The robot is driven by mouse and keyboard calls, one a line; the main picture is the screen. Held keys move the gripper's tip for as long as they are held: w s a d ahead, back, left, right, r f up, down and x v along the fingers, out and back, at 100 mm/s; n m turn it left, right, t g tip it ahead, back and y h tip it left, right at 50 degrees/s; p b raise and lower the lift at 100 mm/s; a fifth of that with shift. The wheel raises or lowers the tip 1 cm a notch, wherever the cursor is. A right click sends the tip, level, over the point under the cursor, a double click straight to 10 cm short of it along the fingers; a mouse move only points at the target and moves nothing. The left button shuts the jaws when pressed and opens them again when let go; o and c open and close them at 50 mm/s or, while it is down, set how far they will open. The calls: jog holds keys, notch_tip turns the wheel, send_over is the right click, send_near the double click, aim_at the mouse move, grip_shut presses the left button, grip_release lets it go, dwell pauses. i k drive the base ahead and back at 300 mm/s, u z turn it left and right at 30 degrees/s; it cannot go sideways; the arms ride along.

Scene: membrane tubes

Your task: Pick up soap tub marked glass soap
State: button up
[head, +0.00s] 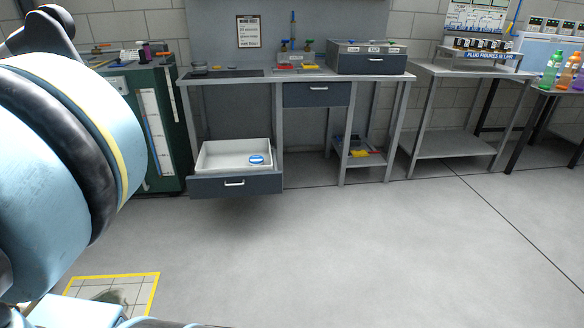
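A small round blue and white tub (256,160) lies in the open lower drawer (234,184) of the grey workbench. It is near the right side of the drawer's white interior. It is too small for me to read any marking on it. My arm fills the left side of the head view, close to the camera. My gripper cannot be made out in this view, and nothing shows near the tub.
The grey workbench (225,77) carries a grey case (367,62) and small tools. A green cabinet (150,110) stands left of the drawer. A metal table (450,72) and a table with bottles (552,70) stand right. The floor (330,250) before the bench is clear.

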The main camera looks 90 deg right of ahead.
aim_at(256, 161)
jog(key=z, duration=2.15)
jog(key=i, duration=1)
